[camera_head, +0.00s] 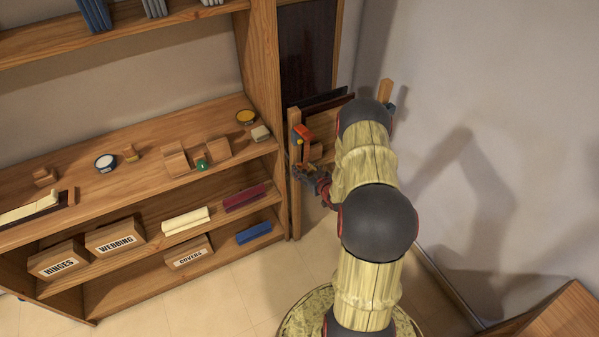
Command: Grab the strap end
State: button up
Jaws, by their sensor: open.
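My gripper (302,172) is open, seen small and dark beside a wooden stand (296,200) at the right end of the shelf unit. A small orange-red piece (303,133) sits at the top of this stand, just above my gripper. I cannot tell whether it is the strap or its end. A small yellowish bit shows between that piece and my gripper, too small to name. No strap end can be made out for certain. My own arm hides part of the stand.
A dark panel (308,50) stands behind the stand. A wooden edge (555,318) is at lower right. Tiled floor lies open below the shelves.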

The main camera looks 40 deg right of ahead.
jog(key=x, duration=0.2)
jog(key=shift+w+d+f, duration=0.1)
jog(key=shift+w+f, duration=0.05)
jog(key=shift+w, duration=0.2)
jog(key=c, duration=1.1)
grip_shut()
